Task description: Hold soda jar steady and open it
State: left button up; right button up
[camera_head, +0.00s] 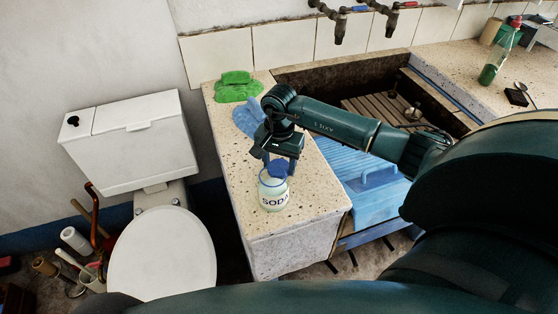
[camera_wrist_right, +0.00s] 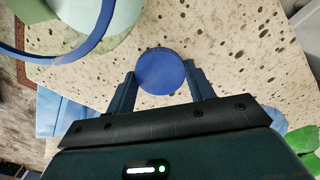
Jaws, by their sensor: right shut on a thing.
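The soda jar (camera_head: 273,193), pale with a dark "SODA" label, stands upright near the front of the speckled counter. My right gripper (camera_head: 280,161) reaches down at its top from behind. A blue lid piece (camera_head: 278,169) shows at the jar's top, beneath the fingers. In the right wrist view, a round blue piece (camera_wrist_right: 161,72) sits between the fingers of the right gripper (camera_wrist_right: 161,84), which is shut on it. The pale jar (camera_wrist_right: 95,18) with a blue band is at upper left there. Whether the blue piece still touches the jar is unclear. My left gripper is not in view.
A blue cloth (camera_head: 247,118) and a green cloth (camera_head: 236,87) lie behind the jar. Right of the counter is a trough with a blue washboard (camera_head: 365,185). A white toilet (camera_head: 160,250) stands left. The counter's front edge is close to the jar.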

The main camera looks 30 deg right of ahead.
jog(key=shift+f, duration=0.1)
jog(key=o, duration=1.1)
jog(key=shift+c, duration=0.2)
jog(key=shift+r, duration=0.3)
notch_tip(320, 180, up, 12)
jog(key=b, duration=0.1)
jog(key=shift+f, duration=0.15)
jog(key=shift+s, duration=0.1)
